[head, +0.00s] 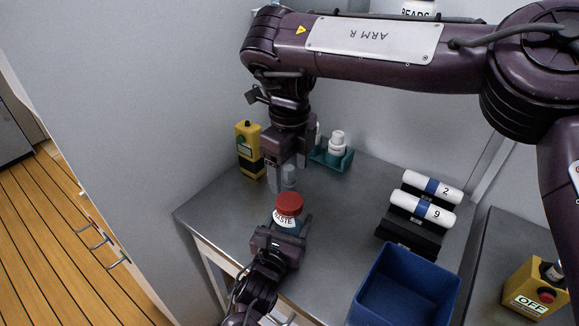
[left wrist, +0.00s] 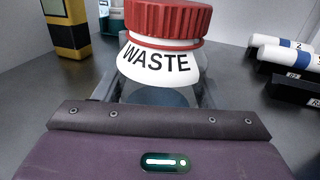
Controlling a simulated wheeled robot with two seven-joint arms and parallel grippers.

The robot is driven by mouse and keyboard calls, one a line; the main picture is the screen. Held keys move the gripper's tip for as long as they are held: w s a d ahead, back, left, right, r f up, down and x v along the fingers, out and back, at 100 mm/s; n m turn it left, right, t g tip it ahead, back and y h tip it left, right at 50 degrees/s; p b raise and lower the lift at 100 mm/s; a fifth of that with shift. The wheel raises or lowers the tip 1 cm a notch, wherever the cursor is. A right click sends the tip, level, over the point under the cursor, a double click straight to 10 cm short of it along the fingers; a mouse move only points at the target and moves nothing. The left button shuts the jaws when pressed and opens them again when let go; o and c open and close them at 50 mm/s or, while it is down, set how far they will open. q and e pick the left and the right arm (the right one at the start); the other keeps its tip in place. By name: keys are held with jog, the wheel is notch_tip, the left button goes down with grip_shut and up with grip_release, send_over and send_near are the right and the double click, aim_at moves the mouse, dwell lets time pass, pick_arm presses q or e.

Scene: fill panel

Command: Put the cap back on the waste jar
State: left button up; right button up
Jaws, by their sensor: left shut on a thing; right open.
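The waste jar (head: 284,221) stands on the metal table with a white WASTE label. Its red ribbed cap (head: 289,203) sits on top of it. In the left wrist view the cap (left wrist: 167,18) looks about level above the label (left wrist: 160,62); I cannot tell whether it is tight. My left gripper (head: 284,232) is shut on the jar's body from the near side. My right gripper (head: 288,176) points down, open, behind the jar and apart from the cap. A small clear cylinder (head: 289,177) shows between or behind its fingers; I cannot tell which.
A yellow and black device (head: 249,150) stands at the back left. A teal holder (head: 330,157) with white bottles (head: 337,142) is behind. White tubes (head: 427,197) lie on a black rack to the right. A blue bin (head: 405,288) is at the front right. The table centre is clear.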

aim_at(289, 200)
jog(key=shift+f, duration=4)
